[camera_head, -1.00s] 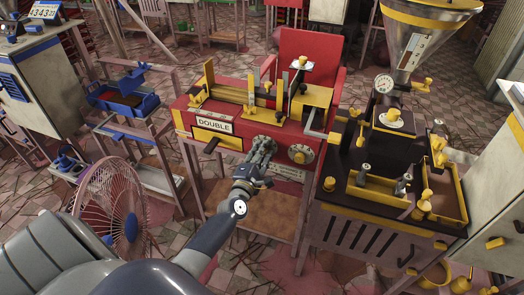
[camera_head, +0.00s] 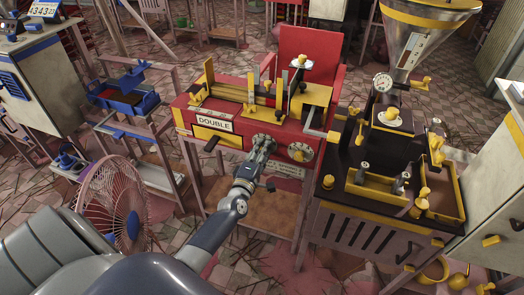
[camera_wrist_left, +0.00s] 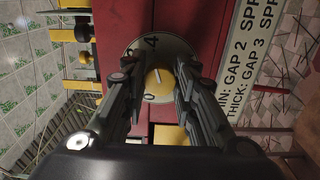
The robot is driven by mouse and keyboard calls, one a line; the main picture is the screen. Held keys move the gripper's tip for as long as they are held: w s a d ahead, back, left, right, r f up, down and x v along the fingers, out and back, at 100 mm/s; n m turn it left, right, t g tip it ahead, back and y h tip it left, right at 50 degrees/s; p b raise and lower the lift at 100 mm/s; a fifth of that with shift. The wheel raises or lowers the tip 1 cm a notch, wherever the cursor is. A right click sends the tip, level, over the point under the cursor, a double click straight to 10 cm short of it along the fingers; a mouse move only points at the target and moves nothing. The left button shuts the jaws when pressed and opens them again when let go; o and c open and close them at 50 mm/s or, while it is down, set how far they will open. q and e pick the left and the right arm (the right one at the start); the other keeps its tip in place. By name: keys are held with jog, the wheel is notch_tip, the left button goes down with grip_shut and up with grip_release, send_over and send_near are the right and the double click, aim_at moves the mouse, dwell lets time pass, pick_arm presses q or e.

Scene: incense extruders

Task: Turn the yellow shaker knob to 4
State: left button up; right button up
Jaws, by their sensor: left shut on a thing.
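The red machine (camera_head: 230,100) carries two round dials on its front. My left gripper (camera_head: 262,142) is at the left one of the two and covers most of it. In the left wrist view, the pale dial (camera_wrist_left: 182,45) shows a 4 near its top and a 0 near its bottom. The yellow shaker knob (camera_wrist_left: 158,85) sits at the dial's middle, between the fingers of my left gripper (camera_wrist_left: 158,76), which is shut on it. A short pale mark on the knob points up, roughly toward the 4; its exact alignment is hard to tell. My right gripper is not in view.
The second dial with a yellow knob (camera_head: 300,152) is close to the right of my left gripper. A dark-topped bench with yellow trays (camera_head: 350,193) stands right of the machine. A pink fan (camera_head: 112,205) stands at the left, near my arm.

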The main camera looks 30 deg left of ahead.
pick_arm(q)
jog(key=shift+w+r, duration=0.1)
jog(key=shift+r, duration=0.05)
jog(key=o, duration=1)
jog(key=shift+o, duration=0.2)
jog(key=v, duration=1.2)
